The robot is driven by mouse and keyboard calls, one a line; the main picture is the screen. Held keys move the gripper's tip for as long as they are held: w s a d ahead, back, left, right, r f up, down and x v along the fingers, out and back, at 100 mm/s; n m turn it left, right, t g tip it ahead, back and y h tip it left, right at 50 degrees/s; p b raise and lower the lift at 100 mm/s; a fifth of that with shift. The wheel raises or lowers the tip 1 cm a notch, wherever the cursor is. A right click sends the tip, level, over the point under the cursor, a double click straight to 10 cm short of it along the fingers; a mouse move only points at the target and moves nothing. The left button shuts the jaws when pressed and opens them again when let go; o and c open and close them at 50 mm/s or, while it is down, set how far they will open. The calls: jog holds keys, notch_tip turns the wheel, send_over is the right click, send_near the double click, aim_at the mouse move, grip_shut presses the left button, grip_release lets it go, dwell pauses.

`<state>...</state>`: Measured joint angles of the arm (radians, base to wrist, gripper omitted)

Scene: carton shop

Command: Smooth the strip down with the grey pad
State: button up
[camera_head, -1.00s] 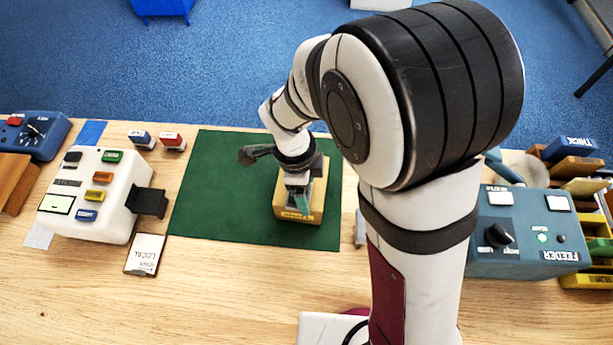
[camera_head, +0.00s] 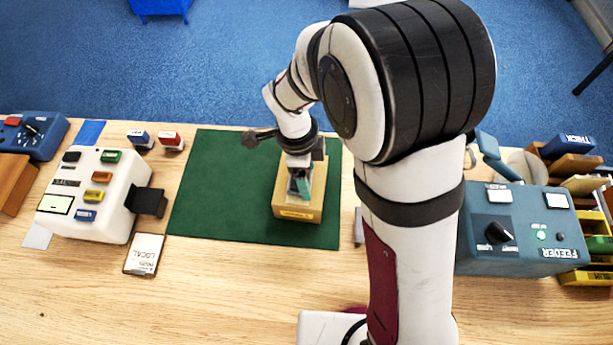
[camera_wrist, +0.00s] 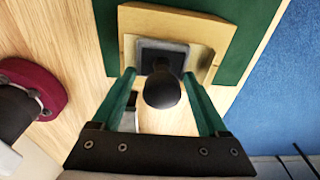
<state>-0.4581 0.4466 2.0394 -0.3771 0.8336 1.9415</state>
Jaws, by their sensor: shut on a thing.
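A small tan carton (camera_head: 292,208) sits on the green mat (camera_head: 215,195), and its top also shows in the wrist view (camera_wrist: 212,30). A pale yellowish strip (camera_wrist: 203,60) shows on the carton's top, partly covered. The grey pad (camera_wrist: 178,46) with its round black knob lies over the carton's top and the strip; I cannot tell how firmly it touches. My gripper (camera_wrist: 160,82) is shut on the pad's knob, with a green finger on each side. In the head view my gripper (camera_head: 300,184) is over the carton, and my wrist hides much of its top and the pad.
A white machine with coloured buttons (camera_head: 100,195) and a card labelled LOCAL (camera_head: 145,254) stand left of the mat. Small stamps (camera_head: 171,141) lie behind them. A blue-grey feeder box (camera_head: 520,235) is at the right. The mat's left part is clear.

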jog(key=shift+w, duration=0.45)
jog(key=shift+w, duration=0.1)
jog(key=shift+w, duration=0.2)
jog(key=shift+w+d, duration=0.1)
jog(key=shift+w, duration=0.65)
grip_shut()
jog(key=shift+s+r, duration=0.1)
jog(key=shift+r, duration=3.4)
